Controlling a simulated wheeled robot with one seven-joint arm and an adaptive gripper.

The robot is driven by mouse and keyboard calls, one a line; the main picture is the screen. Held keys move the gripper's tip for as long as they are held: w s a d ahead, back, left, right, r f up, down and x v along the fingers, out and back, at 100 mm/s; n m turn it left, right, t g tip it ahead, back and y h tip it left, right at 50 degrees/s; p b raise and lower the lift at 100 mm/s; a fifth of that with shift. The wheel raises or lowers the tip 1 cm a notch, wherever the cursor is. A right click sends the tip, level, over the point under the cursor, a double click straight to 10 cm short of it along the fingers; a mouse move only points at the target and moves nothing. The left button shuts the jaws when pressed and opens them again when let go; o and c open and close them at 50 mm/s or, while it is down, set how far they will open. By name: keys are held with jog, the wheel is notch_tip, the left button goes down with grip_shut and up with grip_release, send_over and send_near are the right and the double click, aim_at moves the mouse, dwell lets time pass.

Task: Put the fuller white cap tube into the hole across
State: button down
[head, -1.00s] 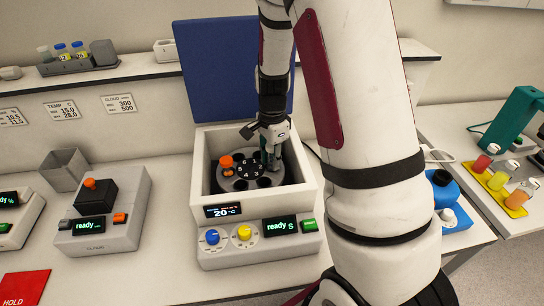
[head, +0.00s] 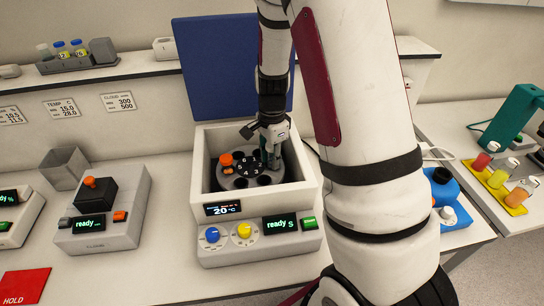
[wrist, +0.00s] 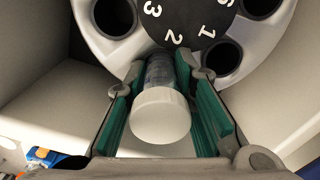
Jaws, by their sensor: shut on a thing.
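A tube with a white cap (wrist: 160,115) and a clear body stands between the green finger pads of my gripper (wrist: 165,112) in the wrist view. My gripper (head: 270,155) is shut on it, over the right back part of the round grey rotor (head: 238,184) in the head view. The rotor has numbered dark holes around a black hub (wrist: 190,18). The tube is at the rotor's rim near number 2; its lower end is hidden, and I cannot tell whether it is in a hole. The liquid level cannot be read.
The rotor sits in a white centrifuge box (head: 203,165) with a raised blue lid (head: 215,70). An orange-capped tube (head: 226,159) stands at the rotor's left. The box walls rise close around my gripper. A cloud meter (head: 125,205) stands to the left.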

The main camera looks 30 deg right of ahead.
jog(key=shift+r+p, duration=0.8)
jog(key=shift+r, duration=1.5)
jog(key=c, duration=1.3)
grip_release()
jog(key=shift+r, duration=0.1)
notch_tip(320, 180, up, 11)
jog(key=s+a+r+n+t+b, duration=0.2)
jog(key=s+a+r+n+t, duration=0.1)
jog(key=s+a+r+n, duration=0.6)
jog(key=s+a+n+t, duration=0.1)
jog(key=s+n, duration=0.2)
jog(key=s+a+n, duration=0.1)
jog(key=s+n, duration=0.2)
jog(key=s+a+r+n+t, duration=0.1)
jog(key=s+n, duration=0.2)
jog(key=shift+s+t+b, duration=0.25)
jog(key=shift+t+b, duration=0.05)
jog(key=shift+b, duration=0.1)
